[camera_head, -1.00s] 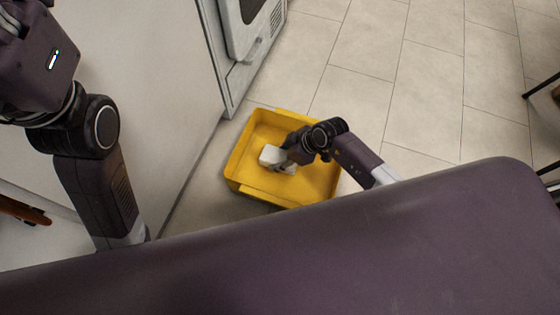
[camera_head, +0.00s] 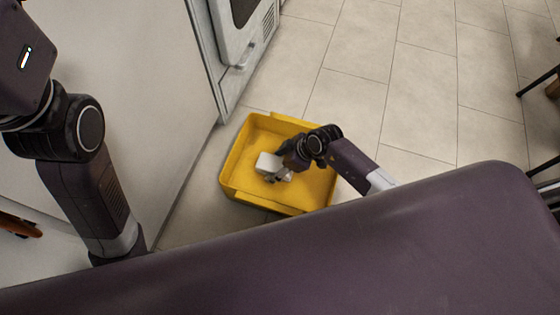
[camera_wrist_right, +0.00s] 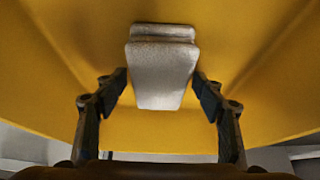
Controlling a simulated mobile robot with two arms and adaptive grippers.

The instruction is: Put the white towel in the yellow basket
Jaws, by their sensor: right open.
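The white towel (camera_head: 267,163) is a small folded block over the floor of the yellow basket (camera_head: 240,152), inside its rim. In the right wrist view the towel (camera_wrist_right: 162,72) sits between the two fingers of my right gripper (camera_wrist_right: 161,82), against the yellow basket wall (camera_wrist_right: 60,90). My right gripper (camera_head: 281,172) is open, reaching down into the basket from the right, with its fingertips close beside the towel. I cannot tell whether the towel rests fully on the basket floor. My left arm comes down on the left, and its gripper is not seen.
The basket stands on a tiled floor (camera_head: 420,90). A white cabinet panel (camera_head: 140,60) is to its left, and a grey appliance (camera_head: 235,50) with a handle is behind it. Dark chair legs (camera_head: 540,82) show at the right edge. The floor behind and right is clear.

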